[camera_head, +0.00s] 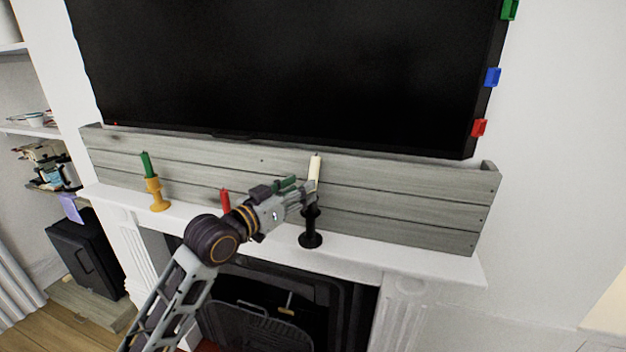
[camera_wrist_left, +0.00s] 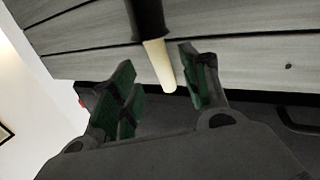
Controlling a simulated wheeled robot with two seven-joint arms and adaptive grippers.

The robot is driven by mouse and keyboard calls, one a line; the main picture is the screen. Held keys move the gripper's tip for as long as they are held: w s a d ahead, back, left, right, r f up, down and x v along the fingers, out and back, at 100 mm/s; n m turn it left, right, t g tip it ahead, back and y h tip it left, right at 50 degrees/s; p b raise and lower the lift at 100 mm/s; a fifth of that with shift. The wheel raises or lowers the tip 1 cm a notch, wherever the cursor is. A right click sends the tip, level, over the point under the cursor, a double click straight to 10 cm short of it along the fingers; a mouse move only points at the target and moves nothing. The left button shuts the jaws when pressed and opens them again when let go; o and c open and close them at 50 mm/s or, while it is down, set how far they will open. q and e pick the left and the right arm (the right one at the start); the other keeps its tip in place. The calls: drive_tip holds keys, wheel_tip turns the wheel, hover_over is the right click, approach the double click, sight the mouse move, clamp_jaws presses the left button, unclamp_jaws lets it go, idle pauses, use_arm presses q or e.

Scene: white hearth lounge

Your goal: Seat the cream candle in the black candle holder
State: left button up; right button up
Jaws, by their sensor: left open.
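The cream candle (camera_head: 315,167) stands upright above the black candle holder (camera_head: 311,240) on the white mantel. In the left wrist view, the candle (camera_wrist_left: 160,66) meets the top of the black holder (camera_wrist_left: 147,18) and looks in line with it. My left gripper (camera_head: 305,192) is open at the candle. In the wrist view its green-padded fingers (camera_wrist_left: 157,75) lie on either side of the candle, with gaps showing. In the head view the fingers hide the candle's lower part and the holder's top. My right gripper is not in view.
A green candle (camera_head: 147,164) stands in a yellow holder (camera_head: 155,194) at the mantel's left. A red candle (camera_head: 225,201) is partly hidden behind my arm. Grey boards (camera_head: 400,205) and a large black screen (camera_head: 290,70) are behind. The mantel (camera_head: 420,262) is clear at right.

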sight(313, 178)
use_arm(q)
drive_tip(key=shift+p+x, duration=0.6)
drive_tip(key=shift+x, duration=1.7)
drive_tip(key=shift+a, duration=0.1)
clamp_jaws()
